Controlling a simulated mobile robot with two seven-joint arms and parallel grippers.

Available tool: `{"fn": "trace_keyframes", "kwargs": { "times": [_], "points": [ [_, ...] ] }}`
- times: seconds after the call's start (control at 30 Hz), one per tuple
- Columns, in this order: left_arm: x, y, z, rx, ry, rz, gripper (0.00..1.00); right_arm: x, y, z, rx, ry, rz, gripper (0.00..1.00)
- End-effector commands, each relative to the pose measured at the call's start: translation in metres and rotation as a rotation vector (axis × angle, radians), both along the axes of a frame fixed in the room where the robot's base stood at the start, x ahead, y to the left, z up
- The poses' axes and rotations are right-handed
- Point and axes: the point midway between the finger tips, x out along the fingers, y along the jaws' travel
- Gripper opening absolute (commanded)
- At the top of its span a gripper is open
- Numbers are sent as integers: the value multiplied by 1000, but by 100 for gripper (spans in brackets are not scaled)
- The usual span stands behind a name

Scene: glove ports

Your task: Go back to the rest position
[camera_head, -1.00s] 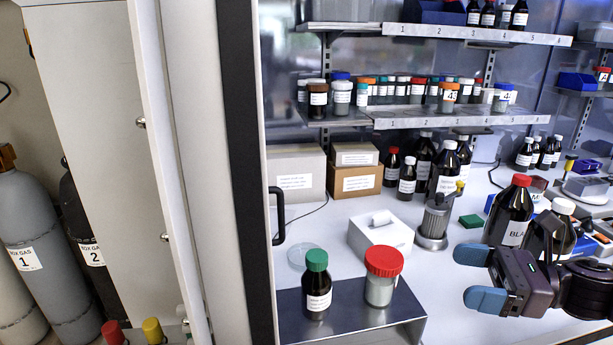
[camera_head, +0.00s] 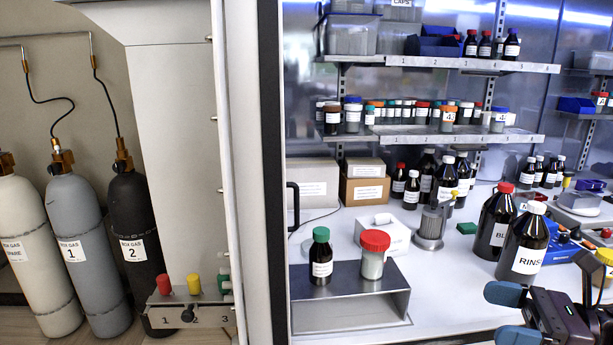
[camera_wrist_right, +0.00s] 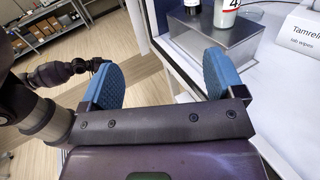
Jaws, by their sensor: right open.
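My right gripper (camera_head: 510,315) is at the lower right of the head view, in front of the bench. Its two blue fingers are apart with nothing between them. The same gripper (camera_wrist_right: 162,80) shows in the right wrist view, with both blue pads spread wide over the floor and the bench edge. My left gripper is not in the head view; an arm of mine shows at the left of the wrist view, but I cannot make out a jaw there.
A steel stand (camera_head: 345,310) carries a green-capped bottle (camera_head: 320,258) and a red-capped jar (camera_head: 374,258). A large bottle labelled RINS (camera_head: 524,250) stands close behind the right gripper. Gas cylinders (camera_head: 75,250) and a valve panel (camera_head: 190,312) are at the left.

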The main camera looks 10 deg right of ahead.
Motion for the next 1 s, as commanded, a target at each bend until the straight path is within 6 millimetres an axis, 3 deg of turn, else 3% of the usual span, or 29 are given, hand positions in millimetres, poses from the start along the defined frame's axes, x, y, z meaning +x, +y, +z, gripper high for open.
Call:
{"fn": "trace_keyframes", "kwargs": {
  "times": [0.37,0.73,1.0],
  "points": [
    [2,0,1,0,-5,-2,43,6,-22,-64,399,413,-282,88],
    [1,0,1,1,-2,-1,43,-11,-33,-178,1138,993,-621,88],
    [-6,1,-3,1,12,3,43,-44,-10,-265,1786,1355,-802,88]
  ]
}}
